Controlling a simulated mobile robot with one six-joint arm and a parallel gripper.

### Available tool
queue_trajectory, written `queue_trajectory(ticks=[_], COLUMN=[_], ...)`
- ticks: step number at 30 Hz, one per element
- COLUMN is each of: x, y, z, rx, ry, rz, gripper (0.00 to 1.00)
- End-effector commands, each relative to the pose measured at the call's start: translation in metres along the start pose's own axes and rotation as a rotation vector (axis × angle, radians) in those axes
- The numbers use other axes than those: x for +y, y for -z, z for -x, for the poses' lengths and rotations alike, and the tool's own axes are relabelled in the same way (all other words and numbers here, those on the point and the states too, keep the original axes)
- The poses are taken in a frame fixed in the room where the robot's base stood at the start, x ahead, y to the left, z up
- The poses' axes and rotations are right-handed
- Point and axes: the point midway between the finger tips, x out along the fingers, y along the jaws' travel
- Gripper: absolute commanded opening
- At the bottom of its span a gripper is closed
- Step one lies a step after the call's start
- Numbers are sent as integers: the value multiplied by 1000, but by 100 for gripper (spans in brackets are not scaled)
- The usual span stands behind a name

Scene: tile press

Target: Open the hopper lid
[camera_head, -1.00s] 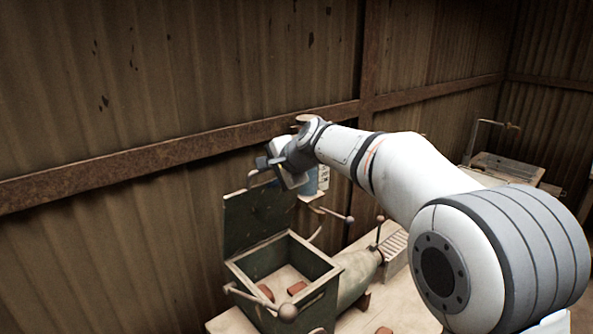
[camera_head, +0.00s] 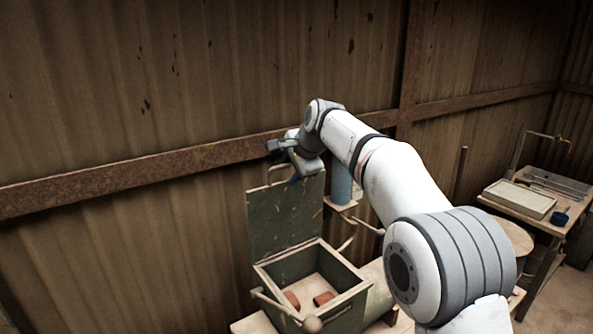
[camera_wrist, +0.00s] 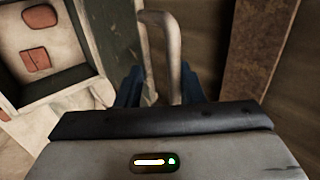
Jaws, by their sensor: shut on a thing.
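The green hopper lid (camera_head: 285,217) stands upright at the back edge of the hopper (camera_head: 348,311), whose mouth is uncovered. A bent metal handle (camera_head: 276,170) is on the lid's top edge. My gripper (camera_head: 293,172) is at this handle, above the lid. In the wrist view, the handle (camera_wrist: 172,50) runs down between my gripper's dark blue fingers (camera_wrist: 160,88), which are shut on it. Part of the lid (camera_wrist: 107,38) shows left of the handle. The exact finger contact is partly hidden by the gripper body.
Reddish lumps (camera_head: 323,298) lie inside the hopper. A lever with a round knob (camera_head: 312,324) crosses its front. A corrugated wall with a rusty beam (camera_head: 150,172) is close behind the lid. A blue cylinder (camera_head: 341,184) stands behind my arm. A side table (camera_head: 520,199) is at the right.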

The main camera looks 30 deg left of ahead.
Motion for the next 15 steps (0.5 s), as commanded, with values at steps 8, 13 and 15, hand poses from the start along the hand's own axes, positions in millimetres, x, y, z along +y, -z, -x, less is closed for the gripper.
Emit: queue_trajectory(ticks=[8,13,15], x=[8,7,7], y=[-5,-3,-2], z=[-11,-10,-9], rx=[-15,-12,-10], ry=[-22,-19,-18], rz=[-3,-3,-4], gripper=[32,32,32])
